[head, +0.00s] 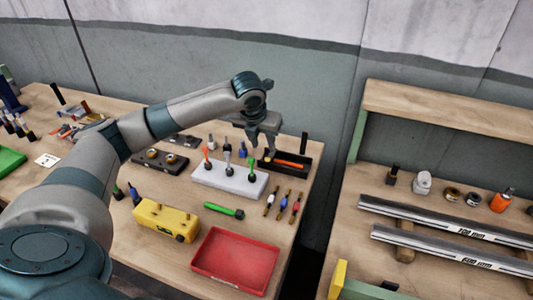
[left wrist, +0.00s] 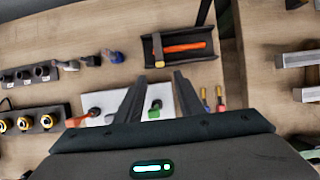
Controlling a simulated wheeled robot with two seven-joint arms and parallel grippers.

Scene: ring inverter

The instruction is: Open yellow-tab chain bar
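A black open-topped tray (head: 305,170) holds an orange rod (head: 289,164) and has a dark upright post by its far right end. In the left wrist view the tray (left wrist: 150,48) has a small yellow tab (left wrist: 160,64) at its near left edge, beside the orange rod (left wrist: 184,47). No part is clearly recognisable as a chain bar. My left gripper (head: 263,150) hangs above the tray's left end. Its fingers (left wrist: 160,82) are spread in the left wrist view, with nothing seen between them, and they point toward the tray. My right gripper is not in view.
A white block (head: 225,181) with several upright coloured tools stands just in front of the tray. A gap separates the right bench (head: 350,225).

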